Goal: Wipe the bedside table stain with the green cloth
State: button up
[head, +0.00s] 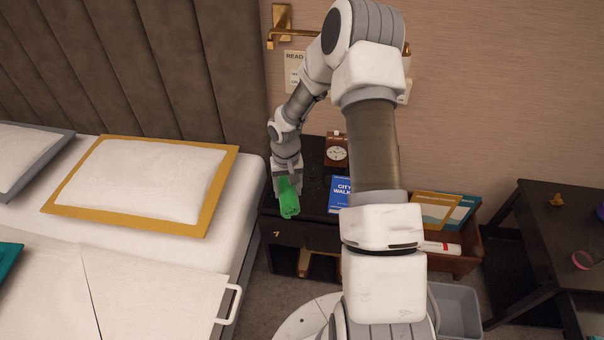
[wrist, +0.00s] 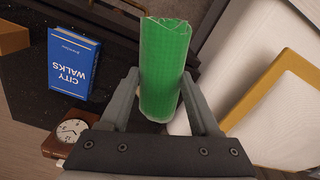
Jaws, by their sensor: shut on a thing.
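The green cloth (head: 289,197) is a rolled, upright bundle. My gripper (head: 287,182) is shut on it and holds it over the left front part of the dark bedside table (head: 310,190). In the wrist view the cloth (wrist: 165,70) stands between my two fingers (wrist: 160,95). I cannot tell whether the cloth touches the tabletop. No stain can be made out clearly; the cloth, gripper and arm hide part of the table.
On the table are a blue "City Walks" book (head: 340,194) and a brown clock (head: 336,150). The bed (head: 228,225) adjoins the table's left side. A dark desk (head: 540,205) is farther right.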

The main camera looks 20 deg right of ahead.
jog(key=w+d+f+m+b, duration=0.2)
jog(key=w+d+m+b, duration=0.2)
jog(key=w+d+b, duration=0.5)
jog(key=shift+f+b, duration=2.15)
jog(key=shift+f, duration=0.8)
jog(key=shift+f+b, duration=0.55)
jog(key=shift+f, duration=0.55)
jog(key=shift+w+a+r, duration=0.1)
jog(key=shift+w+a, duration=0.3)
jog(key=shift+a, duration=0.2)
jog(key=shift+w+a+r, duration=0.1)
jog(key=shift+w+a, duration=0.3)
jog(key=shift+a, duration=0.2)
jog(key=shift+w+a+f, duration=0.1)
jog(key=shift+w+a, duration=0.5)
jog(key=shift+a, duration=0.3)
jog(key=shift+w+a+f, duration=0.1)
jog(key=shift+w+a, duration=0.45)
jog(key=shift+a, duration=0.35)
jog(key=shift+w+a, duration=0.6)
jog(key=shift+a, duration=0.3)
jog(key=shift+w+a+r+p, duration=0.1)
jog(key=shift+r+p, duration=0.05)
jog(key=shift+p, duration=0.2)
